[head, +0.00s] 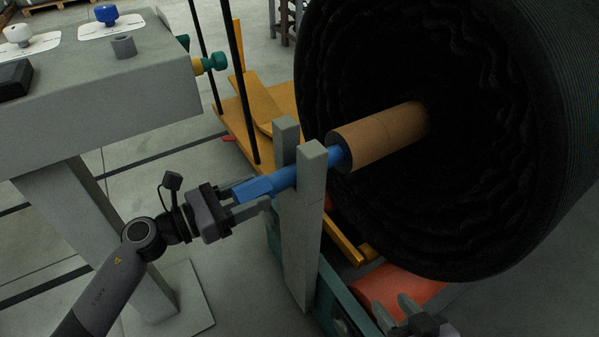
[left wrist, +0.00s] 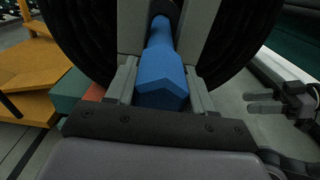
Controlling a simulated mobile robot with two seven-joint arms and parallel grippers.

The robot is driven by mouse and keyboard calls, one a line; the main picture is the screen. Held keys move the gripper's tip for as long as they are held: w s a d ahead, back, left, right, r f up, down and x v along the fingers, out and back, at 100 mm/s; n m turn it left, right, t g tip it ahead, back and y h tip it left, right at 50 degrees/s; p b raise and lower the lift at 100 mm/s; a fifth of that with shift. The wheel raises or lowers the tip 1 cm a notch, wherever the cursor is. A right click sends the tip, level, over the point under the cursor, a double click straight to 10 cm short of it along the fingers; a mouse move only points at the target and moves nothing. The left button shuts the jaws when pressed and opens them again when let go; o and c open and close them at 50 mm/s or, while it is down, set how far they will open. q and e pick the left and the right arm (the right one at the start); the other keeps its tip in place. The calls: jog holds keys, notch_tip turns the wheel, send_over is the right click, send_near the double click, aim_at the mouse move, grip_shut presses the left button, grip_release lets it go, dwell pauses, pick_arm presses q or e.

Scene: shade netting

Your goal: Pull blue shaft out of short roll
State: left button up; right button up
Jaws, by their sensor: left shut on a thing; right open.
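The blue shaft (head: 290,178) sticks out of the brown core (head: 385,137) of the black netting roll (head: 500,130). Its outer part lies between two grey upright posts (head: 308,225). My left gripper (head: 252,194) is shut on the shaft's free end; the blue end also shows between the fingers in the left wrist view (left wrist: 161,85). The shaft's far part is hidden inside the core. My right gripper (head: 395,312) is open and empty at the bottom of the head view, below the roll; it also shows at the right of the left wrist view (left wrist: 280,103).
A grey table (head: 110,110) with knobs stands at the left. An orange frame (head: 265,105) with black poles stands behind the posts. A red-orange roller (head: 400,287) and a teal beam (head: 335,300) lie below the roll. Open floor shows between table and posts.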

pick_arm(q)
jog(key=shift+s+a+r, duration=0.15)
jog(key=shift+s+a, duration=0.2)
jog(key=shift+a, duration=0.2)
pick_arm(e)
jog(key=shift+f, duration=0.15)
